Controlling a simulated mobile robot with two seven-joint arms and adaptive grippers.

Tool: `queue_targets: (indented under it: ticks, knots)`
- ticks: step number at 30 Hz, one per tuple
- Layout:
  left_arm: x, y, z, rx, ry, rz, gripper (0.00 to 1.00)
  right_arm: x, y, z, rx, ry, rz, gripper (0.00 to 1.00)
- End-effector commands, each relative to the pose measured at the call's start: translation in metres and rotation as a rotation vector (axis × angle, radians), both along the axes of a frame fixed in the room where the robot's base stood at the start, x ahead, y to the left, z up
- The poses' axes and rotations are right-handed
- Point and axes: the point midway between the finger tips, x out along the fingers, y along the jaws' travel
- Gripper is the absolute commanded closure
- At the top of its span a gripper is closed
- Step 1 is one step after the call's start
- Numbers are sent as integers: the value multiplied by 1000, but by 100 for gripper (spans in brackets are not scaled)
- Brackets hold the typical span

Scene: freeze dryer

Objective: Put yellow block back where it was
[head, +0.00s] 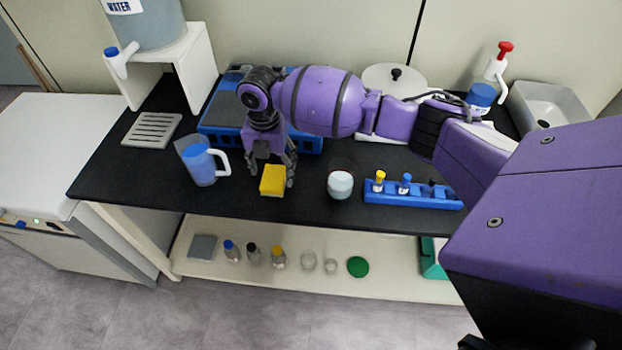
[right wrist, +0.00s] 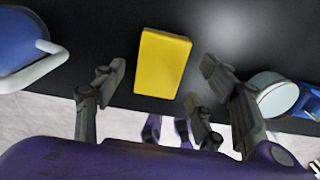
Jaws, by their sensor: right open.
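The yellow block (head: 272,181) is on the black bench top near its front edge, between a blue pitcher and a small white-filled beaker. In the right wrist view the yellow block (right wrist: 162,63) appears centred between the spread fingers. My right gripper (head: 271,166) is open, pointing down, with fingers at the block's far side and right side. Its fingers (right wrist: 165,85) show a gap on each side of the block in the wrist view; I see no grip on it. My left gripper is not in view.
A blue pitcher (head: 201,165) with a white handle stands left of the block. The beaker (head: 340,184) and a blue vial rack (head: 412,194) stand right. A blue-edged device (head: 222,119) is behind. A lower shelf (head: 405,286) holds bottles and small glassware.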

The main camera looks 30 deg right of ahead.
Motion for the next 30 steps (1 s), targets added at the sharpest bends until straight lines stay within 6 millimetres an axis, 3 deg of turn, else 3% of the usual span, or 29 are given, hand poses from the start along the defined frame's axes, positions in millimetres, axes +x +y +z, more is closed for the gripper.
queue_targets:
  ticks: [1, 6, 12, 18, 30]
  knots:
    - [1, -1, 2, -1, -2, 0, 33, 3, 0, 16, 0, -9, 1, 35]
    - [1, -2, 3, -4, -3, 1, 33, 3, 0, 54, -1, -8, 2, 35]
    - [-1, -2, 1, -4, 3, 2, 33, 2, 0, 84, 0, -5, 1, 35]
    - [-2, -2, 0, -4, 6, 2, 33, 1, 1, 95, 1, -2, 1, 35]
    - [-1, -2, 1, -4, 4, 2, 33, 1, 0, 95, 0, -1, 1, 35]
